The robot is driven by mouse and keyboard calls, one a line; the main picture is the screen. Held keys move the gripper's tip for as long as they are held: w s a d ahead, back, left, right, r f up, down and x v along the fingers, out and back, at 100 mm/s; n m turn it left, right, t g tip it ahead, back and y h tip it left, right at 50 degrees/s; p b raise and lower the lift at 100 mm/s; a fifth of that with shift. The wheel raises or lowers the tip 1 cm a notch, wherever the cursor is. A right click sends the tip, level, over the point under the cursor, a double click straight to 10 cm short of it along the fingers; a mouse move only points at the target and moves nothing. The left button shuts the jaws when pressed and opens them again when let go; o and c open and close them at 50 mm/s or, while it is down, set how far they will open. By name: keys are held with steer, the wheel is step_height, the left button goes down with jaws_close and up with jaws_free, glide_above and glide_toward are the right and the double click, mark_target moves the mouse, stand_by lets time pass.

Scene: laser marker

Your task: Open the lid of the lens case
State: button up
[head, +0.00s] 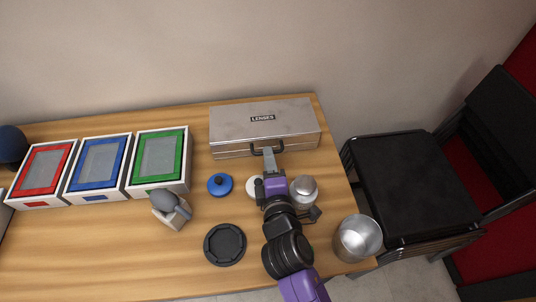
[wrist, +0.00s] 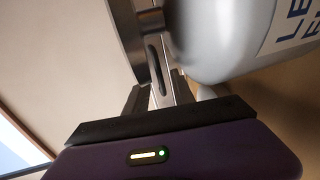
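The lens case (head: 235,122) is a silver metal box with a "LENSES" label, at the back right of the wooden table. Its lid (head: 290,115) is shut in the head view. A dark handle (head: 254,149) is on its front side. My gripper (head: 268,152) reaches the case front at this handle. In the wrist view, the fingers of my gripper (wrist: 160,90) stand apart, with the handle (wrist: 154,68) and a metal strip close to and partly between them. I cannot tell whether they touch.
Red (head: 43,174), blue (head: 98,168) and green (head: 158,158) framed trays stand at the left. A blue knobbed lid (head: 220,184), a black disc (head: 224,244), a grey device (head: 168,207) and metal cups (head: 358,239) lie around my arm. Black chairs (head: 410,185) stand at the right.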

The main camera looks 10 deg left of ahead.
steer(key=shift+x, duration=0.9)
steer(key=shift+c, duration=0.4)
jaws_close()
steer(key=shift+f, duration=0.1)
stand_by(0.4)
